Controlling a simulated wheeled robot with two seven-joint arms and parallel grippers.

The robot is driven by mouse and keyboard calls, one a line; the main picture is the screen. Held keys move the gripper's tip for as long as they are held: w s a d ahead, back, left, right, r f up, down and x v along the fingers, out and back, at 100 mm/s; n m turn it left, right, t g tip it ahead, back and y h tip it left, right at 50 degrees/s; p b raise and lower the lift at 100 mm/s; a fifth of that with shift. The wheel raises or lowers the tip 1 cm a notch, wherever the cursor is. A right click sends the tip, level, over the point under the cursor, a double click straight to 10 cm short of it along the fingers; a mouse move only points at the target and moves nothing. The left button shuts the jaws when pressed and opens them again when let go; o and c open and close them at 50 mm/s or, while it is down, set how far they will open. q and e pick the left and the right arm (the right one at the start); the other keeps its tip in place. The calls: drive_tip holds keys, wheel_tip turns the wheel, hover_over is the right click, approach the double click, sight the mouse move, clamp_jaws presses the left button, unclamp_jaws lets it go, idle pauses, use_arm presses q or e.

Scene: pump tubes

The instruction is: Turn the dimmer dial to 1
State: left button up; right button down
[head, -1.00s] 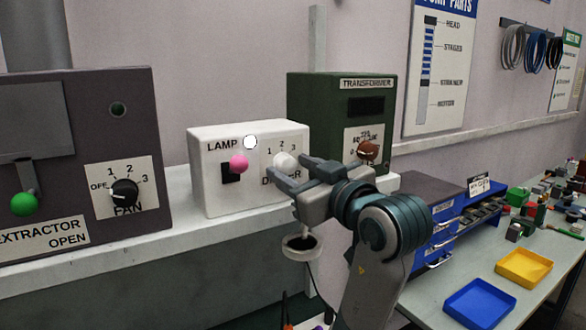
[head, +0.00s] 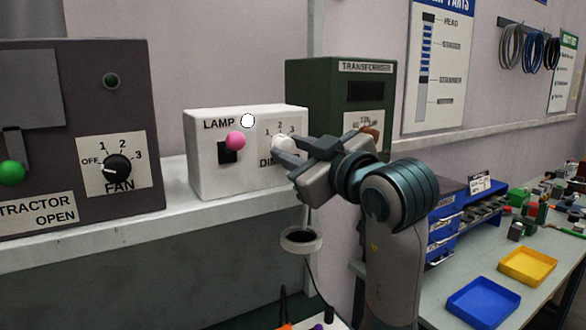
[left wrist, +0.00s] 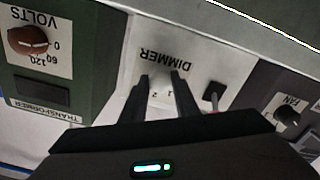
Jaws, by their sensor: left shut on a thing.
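The dimmer dial (head: 283,144) is a small white knob on the front of the white lamp box (head: 222,180). Its scale shows 1, 2 and 3 above it; the fingers partly cover the DIMMER label, which reads whole and upside down in the left wrist view. My left gripper (head: 282,149) reaches in from the right, with its fingers on either side of the dial. In the left wrist view the dial (left wrist: 161,88) shows as a pale shape between the two dark fingers, which are shut on it. I cannot make out where its pointer stands. My right gripper is not in view.
A pink-knobbed lever (head: 235,141) and a lit round lamp (head: 248,121) are left of the dial. The dark extractor box (head: 110,75) with a fan dial (head: 117,168) stands further left. The green transformer box (head: 310,85) is close behind my gripper. The shelf front is clear.

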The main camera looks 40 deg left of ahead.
use_arm(q)
drive_tip(key=n+b, duration=0.2)
drive_tip(key=b, duration=0.1)
drive_tip(key=n+b, duration=0.2)
drive_tip(key=b, duration=0.1)
drive_tip(key=shift+f+n+b, duration=0.2)
drive_tip(key=shift+n+b, duration=0.1)
drive_tip(key=shift+b, duration=0.05)
drive_tip(key=shift+r+n+b, duration=0.25)
drive_tip(key=shift+n+b, duration=0.5)
drive_tip(key=shift+n, duration=0.15)
drive_tip(key=o, duration=1.1)
drive_tip(key=shift+a, duration=0.1)
drive_tip(key=shift+c, duration=0.2)
